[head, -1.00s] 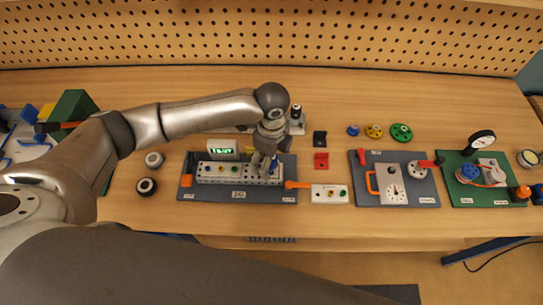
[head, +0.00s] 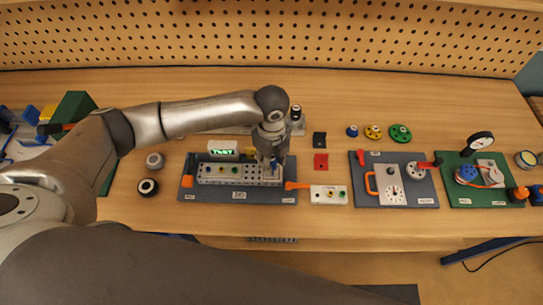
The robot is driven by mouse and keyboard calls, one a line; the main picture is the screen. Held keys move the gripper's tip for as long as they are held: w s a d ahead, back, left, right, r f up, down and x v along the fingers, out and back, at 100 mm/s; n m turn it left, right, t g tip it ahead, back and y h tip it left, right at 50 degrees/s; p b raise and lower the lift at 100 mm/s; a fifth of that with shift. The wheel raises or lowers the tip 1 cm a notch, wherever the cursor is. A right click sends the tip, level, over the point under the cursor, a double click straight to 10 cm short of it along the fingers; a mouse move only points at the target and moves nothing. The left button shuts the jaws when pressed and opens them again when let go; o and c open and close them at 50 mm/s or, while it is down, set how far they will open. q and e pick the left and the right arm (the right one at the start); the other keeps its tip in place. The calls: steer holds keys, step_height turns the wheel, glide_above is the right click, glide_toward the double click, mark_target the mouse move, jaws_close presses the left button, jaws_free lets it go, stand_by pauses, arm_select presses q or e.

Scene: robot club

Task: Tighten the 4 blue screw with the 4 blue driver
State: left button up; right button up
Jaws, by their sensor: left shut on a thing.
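My left gripper (head: 268,158) points down over the right end of the white screw block (head: 228,182) on the dark grey board. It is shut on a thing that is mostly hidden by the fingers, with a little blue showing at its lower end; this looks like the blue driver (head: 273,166). The blue screw below it is hidden or too small to make out. Several coloured screw heads show along the block to the left of the gripper. My right gripper is out of view.
Black and red blocks (head: 321,161) and coloured wheels (head: 400,133) stand behind. A board with a dial panel (head: 418,198) is farther right. Two round knobs (head: 148,187) lie left.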

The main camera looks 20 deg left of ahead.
arm_select(q)
steer(key=m, duration=0.4)
steer(key=shift+m+p, duration=0.35)
steer(key=shift+m, duration=0.05)
steer(key=m, duration=0.4)
steer(key=o, duration=1.7)
